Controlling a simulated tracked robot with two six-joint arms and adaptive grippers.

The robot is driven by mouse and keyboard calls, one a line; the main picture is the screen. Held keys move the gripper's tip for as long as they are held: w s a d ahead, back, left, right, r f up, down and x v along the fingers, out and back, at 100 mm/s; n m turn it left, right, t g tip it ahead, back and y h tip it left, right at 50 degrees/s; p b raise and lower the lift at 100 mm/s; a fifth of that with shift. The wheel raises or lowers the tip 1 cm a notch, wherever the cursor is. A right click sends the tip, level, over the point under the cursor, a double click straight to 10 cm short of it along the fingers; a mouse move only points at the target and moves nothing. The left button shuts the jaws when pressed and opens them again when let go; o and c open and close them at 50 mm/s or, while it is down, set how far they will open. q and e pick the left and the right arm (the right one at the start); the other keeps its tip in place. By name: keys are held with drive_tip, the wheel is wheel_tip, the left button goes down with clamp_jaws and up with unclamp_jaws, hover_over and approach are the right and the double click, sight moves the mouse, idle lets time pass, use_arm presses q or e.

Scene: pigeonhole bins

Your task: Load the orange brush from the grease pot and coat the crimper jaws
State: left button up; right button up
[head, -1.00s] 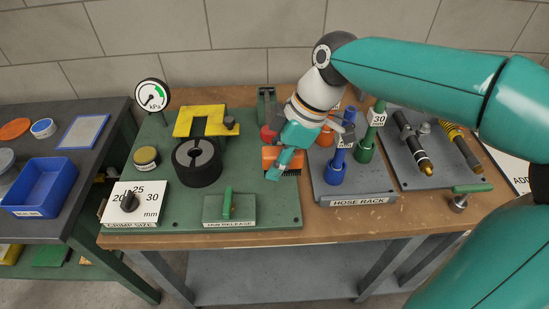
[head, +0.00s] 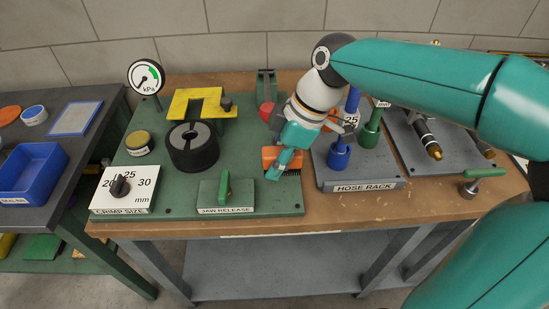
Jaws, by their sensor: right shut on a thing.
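My right gripper (head: 276,170) is shut on the orange brush (head: 270,155) over the right side of the green crimper base. The dark bristles (head: 292,173) point down, close above the base or touching it; I cannot tell which. The crimper jaws (head: 193,134) are grey segments inside a thick black ring, to the left of the brush and apart from it. A small round pot with a yellow top (head: 139,141), apparently the grease pot, stands left of the ring. My left gripper is out of view.
A jaw release lever (head: 224,188) stands in front of the ring, and a crimp size dial (head: 120,186) at front left. A pressure gauge (head: 146,77) rises behind. The hose rack (head: 363,186) is close on the right. A blue bin (head: 33,172) sits on the left table.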

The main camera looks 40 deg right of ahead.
sight(269, 198)
drive_tip(key=shift+f+b, duration=1.15)
drive_tip(key=shift+f, duration=0.35)
drive_tip(key=o, duration=1.1)
drive_tip(key=shift+f, duration=0.15)
drive_tip(key=shift+f+b, duration=2.9)
drive_tip(key=shift+f, duration=0.1)
drive_tip(key=shift+f, duration=0.1)
